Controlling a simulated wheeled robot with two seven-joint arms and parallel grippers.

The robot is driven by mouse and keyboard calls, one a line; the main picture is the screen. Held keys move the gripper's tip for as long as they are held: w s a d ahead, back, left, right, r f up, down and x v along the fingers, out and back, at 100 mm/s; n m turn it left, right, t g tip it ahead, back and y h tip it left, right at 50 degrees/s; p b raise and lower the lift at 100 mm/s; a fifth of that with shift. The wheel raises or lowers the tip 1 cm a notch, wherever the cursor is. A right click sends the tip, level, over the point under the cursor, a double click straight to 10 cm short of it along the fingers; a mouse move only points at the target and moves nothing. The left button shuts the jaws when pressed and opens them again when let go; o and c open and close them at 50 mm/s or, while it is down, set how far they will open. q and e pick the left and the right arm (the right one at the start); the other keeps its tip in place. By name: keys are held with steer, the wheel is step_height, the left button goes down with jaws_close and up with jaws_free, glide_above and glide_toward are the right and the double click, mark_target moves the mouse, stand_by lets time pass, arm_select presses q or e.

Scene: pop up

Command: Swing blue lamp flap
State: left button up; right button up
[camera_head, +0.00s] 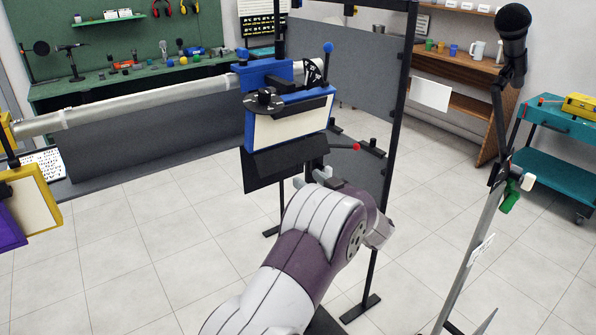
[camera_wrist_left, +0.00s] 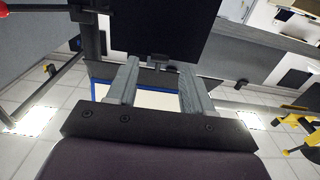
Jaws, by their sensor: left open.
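The blue lamp (camera_head: 250,128) hangs on a stand in the head view, with a blue frame and a pale front panel. A black flap (camera_head: 265,172) hangs tilted below that panel. My left gripper (camera_head: 324,178) is just right of this flap, with its fingers partly hidden by my wrist. In the left wrist view, my left gripper (camera_wrist_left: 158,72) is open with its two fingers spread. A black panel (camera_wrist_left: 160,25) rises beyond the fingertips, and the lamp's blue-edged pale panel (camera_wrist_left: 150,99) shows between the fingers. I cannot tell whether the fingers touch the flap. My right gripper is out of view.
A black metal frame (camera_head: 399,100) with a grey panel stands behind the lamp. A red-tipped lever (camera_head: 355,147) sticks out near my gripper. A microphone stand (camera_head: 478,235) is at the right, and a yellow-framed lamp (camera_head: 50,200) at the far left. Floor between is open.

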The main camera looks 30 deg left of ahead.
mark_target(298, 172)
arm_select(q)
steer(key=x, duration=0.5)
steer(key=shift+w+a, duration=0.15)
steer(key=shift+a, duration=0.15)
jaws_close()
